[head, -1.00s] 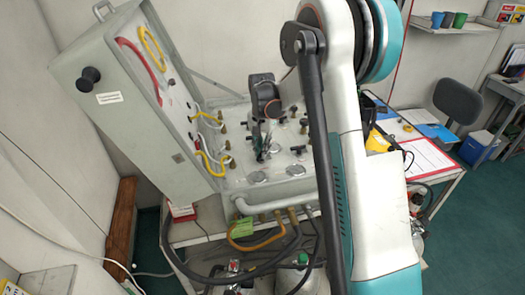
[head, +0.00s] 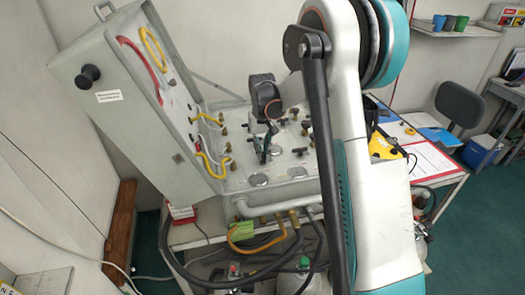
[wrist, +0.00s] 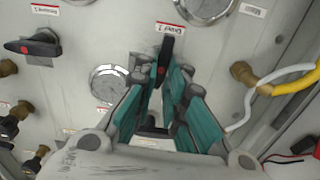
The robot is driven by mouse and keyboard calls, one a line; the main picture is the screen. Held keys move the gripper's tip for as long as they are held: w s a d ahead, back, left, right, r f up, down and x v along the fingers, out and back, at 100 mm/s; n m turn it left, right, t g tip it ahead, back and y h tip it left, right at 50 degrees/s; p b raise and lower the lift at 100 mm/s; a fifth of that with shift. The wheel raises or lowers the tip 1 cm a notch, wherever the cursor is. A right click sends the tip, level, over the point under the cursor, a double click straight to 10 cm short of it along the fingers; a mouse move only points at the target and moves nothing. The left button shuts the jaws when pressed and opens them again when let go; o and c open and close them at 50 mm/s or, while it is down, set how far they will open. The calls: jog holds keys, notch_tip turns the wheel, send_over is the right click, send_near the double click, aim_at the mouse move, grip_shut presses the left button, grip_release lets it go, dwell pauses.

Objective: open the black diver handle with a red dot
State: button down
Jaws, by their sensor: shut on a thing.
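A black handle with a red dot (wrist: 166,47) stands lengthwise up the picture in the wrist view, below a white label with red lettering that seems to read "Diver". My gripper (wrist: 160,82) is shut on this handle, with a teal finger on either side of it. The fingers hide the handle's lower part. In the head view my gripper (head: 264,150) is low over the grey panel (head: 235,178), and the handle cannot be made out there. A second black handle with a red dot (wrist: 34,46) lies crosswise at the left in the wrist view, apart from my gripper.
A round gauge (wrist: 109,84) is just left of my fingers, and another gauge (wrist: 204,8) is above right. A brass fitting (wrist: 244,73) with white and yellow hoses is at the right. The open case lid (head: 115,110) rises left of the panel in the head view.

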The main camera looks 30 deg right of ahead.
dwell(0.4)
jog(key=c, duration=1.7)
grip_release()
jog(key=shift+o, duration=0.2)
notch_tip(320, 180, up, 12)
